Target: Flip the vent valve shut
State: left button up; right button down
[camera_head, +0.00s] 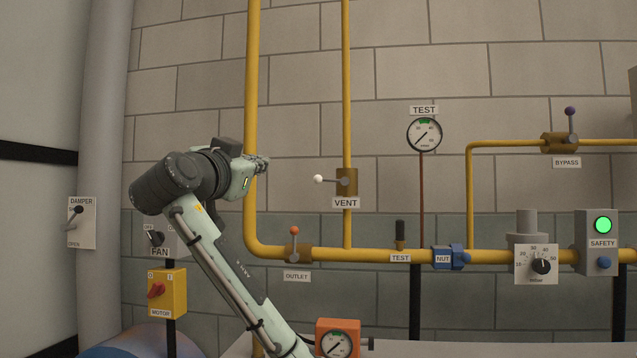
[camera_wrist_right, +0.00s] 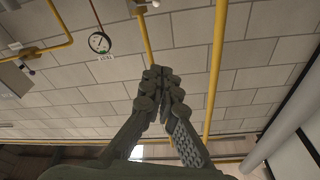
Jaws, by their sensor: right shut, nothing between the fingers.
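The vent valve (camera_head: 349,187) is a brass body on a thin vertical yellow pipe, above a VENT label. Its lever with a white ball knob (camera_head: 318,179) points left, roughly level and across the pipe. The valve (camera_wrist_right: 140,9) also shows at the top edge of the right wrist view, partly cut off. My right gripper (camera_head: 265,163) is left of the white knob and slightly higher, with a clear gap in the picture. Its fingers (camera_wrist_right: 160,72) are together and empty in the wrist view. My left gripper is out of view.
A thick yellow pipe (camera_head: 252,60) runs vertically by my right gripper. The outlet valve (camera_head: 298,254) with an orange knob sits below. A test gauge (camera_head: 424,134) hangs to the right. Fan (camera_head: 155,238) and motor (camera_head: 166,292) switches are at lower left. Bare wall surrounds the vent lever.

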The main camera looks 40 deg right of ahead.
aim_at(317, 179)
jog(key=i+l, duration=0.15)
jog(key=l, duration=0.15)
jog(key=i+l, duration=0.15)
jog(key=l, duration=0.15)
jog(key=i+l, duration=0.1)
jog(key=l, duration=0.2)
jog(key=i+l, duration=0.15)
jog(key=l, duration=0.2)
